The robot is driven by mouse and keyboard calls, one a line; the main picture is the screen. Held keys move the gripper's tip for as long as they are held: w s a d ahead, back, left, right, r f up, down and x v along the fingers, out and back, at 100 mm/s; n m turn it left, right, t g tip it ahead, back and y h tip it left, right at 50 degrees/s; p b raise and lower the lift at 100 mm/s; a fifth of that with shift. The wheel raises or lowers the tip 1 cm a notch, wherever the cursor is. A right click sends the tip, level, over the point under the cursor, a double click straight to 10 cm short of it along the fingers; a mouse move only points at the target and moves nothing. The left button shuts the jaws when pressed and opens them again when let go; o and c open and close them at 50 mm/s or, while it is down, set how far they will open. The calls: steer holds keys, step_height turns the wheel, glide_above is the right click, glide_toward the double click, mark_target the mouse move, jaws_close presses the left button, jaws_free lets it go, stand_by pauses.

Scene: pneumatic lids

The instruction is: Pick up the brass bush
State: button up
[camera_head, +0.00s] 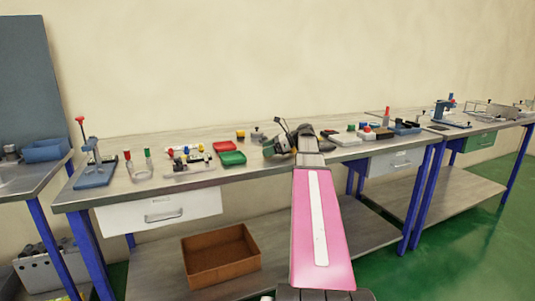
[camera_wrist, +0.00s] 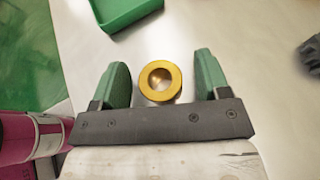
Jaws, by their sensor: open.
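The brass bush (camera_wrist: 173,80) is a golden ring with a hole through its middle, seen from above in the wrist view. It lies on the bench top between the two green fingers of my gripper (camera_wrist: 160,80). The fingers are open, with a gap on each side of the bush. The left gap looks a little smaller than the right. I cannot tell the height of the fingertips above the bench. In the head view my gripper (camera_head: 281,143) is over the workbench, and the bush is hidden there behind my arm and gripper.
A green tray (camera_wrist: 128,8) lies beyond the bush in the wrist view; it also shows in the head view (camera_head: 232,158). A red tray (camera_head: 224,146) stands behind it. A dark object (camera_wrist: 312,52) is at the right edge. The workbench (camera_head: 150,191) holds several fixtures to both sides.

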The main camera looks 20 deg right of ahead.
steer(key=c, duration=1.2)
steer(key=shift+o, duration=0.3)
steer(key=shift+r, duration=0.1)
